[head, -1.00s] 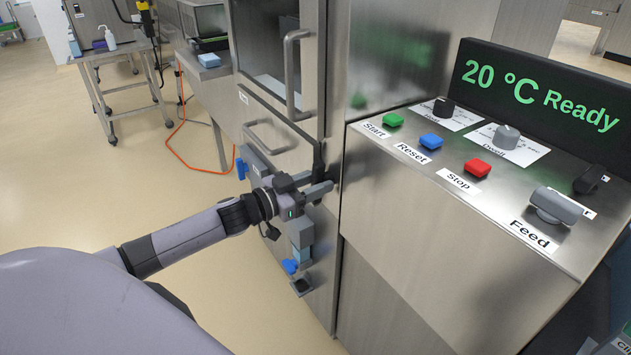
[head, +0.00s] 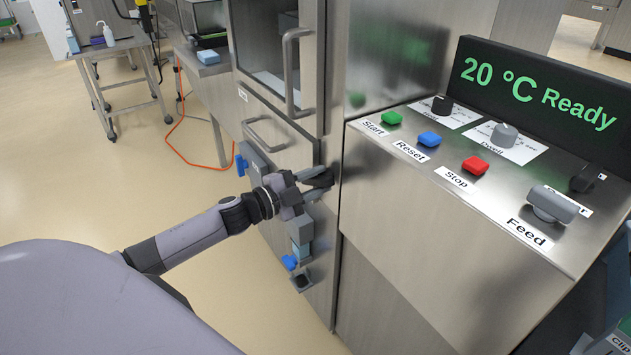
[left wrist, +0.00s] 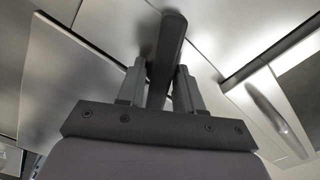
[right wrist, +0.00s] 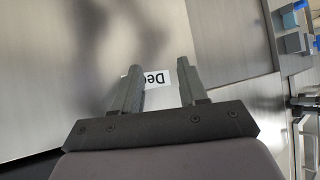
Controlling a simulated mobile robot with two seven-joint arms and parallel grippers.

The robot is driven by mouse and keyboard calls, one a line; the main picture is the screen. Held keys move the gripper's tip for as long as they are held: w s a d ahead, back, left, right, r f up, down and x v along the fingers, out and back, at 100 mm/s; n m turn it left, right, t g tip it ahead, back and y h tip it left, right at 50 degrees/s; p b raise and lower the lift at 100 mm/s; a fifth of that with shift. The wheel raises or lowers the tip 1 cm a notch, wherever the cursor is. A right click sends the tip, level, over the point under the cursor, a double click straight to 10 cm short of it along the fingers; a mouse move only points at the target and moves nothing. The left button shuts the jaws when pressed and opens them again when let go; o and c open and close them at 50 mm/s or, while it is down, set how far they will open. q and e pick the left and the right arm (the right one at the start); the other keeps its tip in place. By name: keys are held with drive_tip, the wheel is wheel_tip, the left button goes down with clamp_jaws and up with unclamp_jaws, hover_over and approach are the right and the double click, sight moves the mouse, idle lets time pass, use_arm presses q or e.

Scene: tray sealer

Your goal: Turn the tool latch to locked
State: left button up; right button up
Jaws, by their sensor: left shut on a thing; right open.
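The tool latch is a dark bar handle (head: 323,180) on the steel front of the machine, beside the vertical seam by the door. My left gripper (head: 321,183) is shut on it in the head view, its fingers on either side. In the left wrist view the dark latch handle (left wrist: 168,45) stands between the two fingertips (left wrist: 160,75) and extends beyond them. The latch's pivot and any lock marking are hidden. My right gripper (right wrist: 158,80) is open and empty in the right wrist view, facing a steel panel; it is not clear in the head view.
A door handle (head: 290,75) and a lower drawer handle (head: 262,133) project near my left arm. Open floor (head: 120,190) lies left.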

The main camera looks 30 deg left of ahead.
use_arm(q)
drive_tip(key=m+b, duration=0.1)
drive_tip(key=m, duration=0.4)
drive_tip(key=shift+f+m, duration=0.1)
drive_tip(key=shift+m, duration=0.6)
drive_tip(key=o, duration=0.8)
drive_tip(key=shift+s, duration=0.1)
drive_tip(key=shift+v, duration=3.5)
